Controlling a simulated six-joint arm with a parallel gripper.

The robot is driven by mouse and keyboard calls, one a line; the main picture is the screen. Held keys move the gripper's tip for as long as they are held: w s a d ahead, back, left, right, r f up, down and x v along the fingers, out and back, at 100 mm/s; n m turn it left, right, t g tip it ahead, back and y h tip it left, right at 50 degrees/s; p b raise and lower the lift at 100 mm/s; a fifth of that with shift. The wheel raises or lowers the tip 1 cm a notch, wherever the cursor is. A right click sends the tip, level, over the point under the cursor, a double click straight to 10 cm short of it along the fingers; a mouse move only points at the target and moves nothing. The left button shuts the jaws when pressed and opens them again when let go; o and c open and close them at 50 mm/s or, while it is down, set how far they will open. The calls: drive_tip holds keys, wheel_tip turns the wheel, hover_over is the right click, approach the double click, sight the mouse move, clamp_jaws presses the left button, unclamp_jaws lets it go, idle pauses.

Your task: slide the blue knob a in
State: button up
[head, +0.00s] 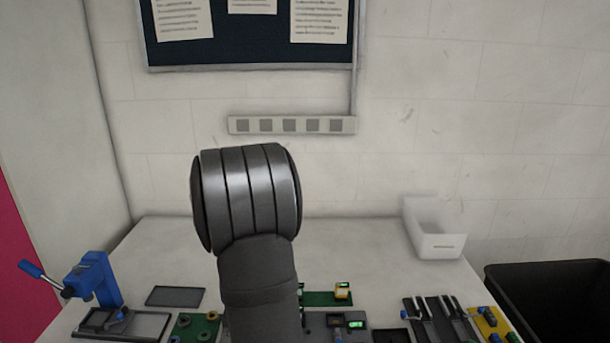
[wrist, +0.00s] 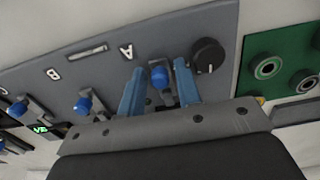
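Blue knob a (wrist: 158,77) sits on a metal slide on a grey panel (wrist: 170,28) in the wrist view, beside the white letter A. My gripper (wrist: 160,68) is open, with one blue finger on each side of this knob. A gap shows between the knob and each finger, and I cannot tell how deep the fingers reach. Two similar blue knobs stand to the left, one near the letter B (wrist: 84,105) and one near C (wrist: 18,109). In the head view my arm hides the gripper and knob a.
A black dial (wrist: 208,56) stands close to the right finger. A green plate (wrist: 251,82) with round sockets lies further right. In the head view a blue lever press (head: 95,278) stands at the left, and a white bin (head: 435,243) stands at the back right.

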drive_tip(key=c, duration=0.6)
drive_tip(key=shift+w, duration=1)
drive_tip(key=o, duration=0.6)
drive_tip(key=shift+o, duration=0.2)
drive_tip(key=shift+r, duration=2.25)
drive_tip(key=s+r, duration=0.3)
drive_tip(key=s, duration=0.3)
